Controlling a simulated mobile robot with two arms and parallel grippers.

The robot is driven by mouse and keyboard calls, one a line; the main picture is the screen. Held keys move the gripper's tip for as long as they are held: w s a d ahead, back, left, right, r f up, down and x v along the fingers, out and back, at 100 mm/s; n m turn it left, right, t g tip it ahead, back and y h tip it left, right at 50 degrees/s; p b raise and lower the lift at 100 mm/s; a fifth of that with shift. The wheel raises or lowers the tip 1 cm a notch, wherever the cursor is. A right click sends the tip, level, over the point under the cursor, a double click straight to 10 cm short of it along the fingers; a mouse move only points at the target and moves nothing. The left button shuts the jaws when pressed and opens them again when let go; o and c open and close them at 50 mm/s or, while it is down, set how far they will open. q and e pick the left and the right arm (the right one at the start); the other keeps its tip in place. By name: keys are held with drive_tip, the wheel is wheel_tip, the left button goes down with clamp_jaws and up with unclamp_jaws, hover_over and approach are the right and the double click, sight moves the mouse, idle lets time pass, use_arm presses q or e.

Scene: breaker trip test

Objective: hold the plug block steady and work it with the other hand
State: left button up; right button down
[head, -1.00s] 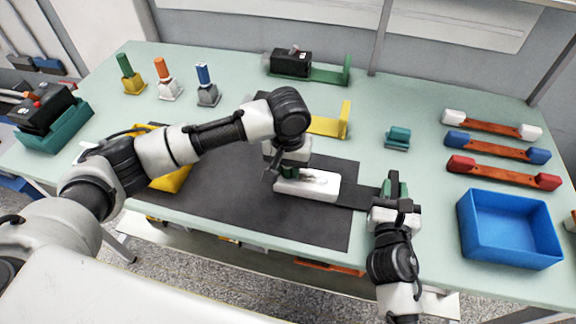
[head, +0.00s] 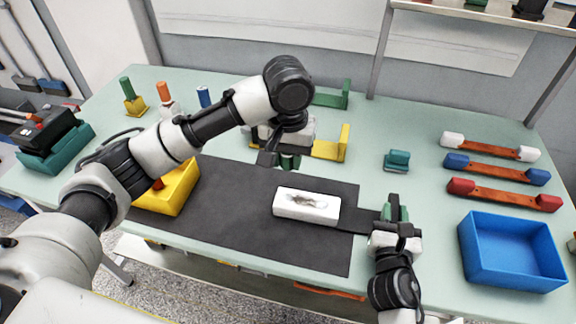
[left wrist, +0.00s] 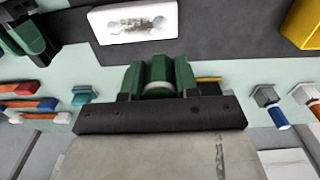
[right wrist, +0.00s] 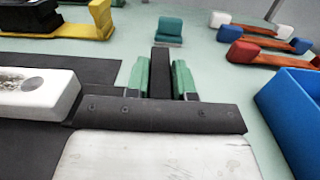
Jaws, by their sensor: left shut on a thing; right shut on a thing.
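The white plug block (head: 306,206) lies flat on the dark mat, with a grey worn-looking patch on its top. A dark bar (head: 358,220) runs from its right side toward my right gripper (head: 393,208). In the right wrist view, the gripper (right wrist: 160,76) is shut on an upright dark piece (right wrist: 160,62) with the block (right wrist: 36,92) to its left. My left gripper (head: 289,160) is above and behind the block, apart from it. In the left wrist view, its green fingers (left wrist: 158,74) are shut on a small piece with a pale end (left wrist: 157,87), mostly hidden.
A blue bin (head: 510,262) stands at the right, near red, blue and white-ended bars (head: 505,193). A teal block (head: 397,160) lies behind my right gripper. A yellow tray (head: 170,195) is at left. The mat (head: 240,220) left of the block is clear.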

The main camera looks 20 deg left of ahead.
idle(0.4)
drive_tip(key=c, duration=0.9)
unclamp_jaws()
drive_tip(key=shift+s, duration=0.1)
drive_tip(key=s, duration=1.1)
drive_tip(key=shift+s+d, duration=0.15)
drive_tip(key=shift+s, duration=0.25)
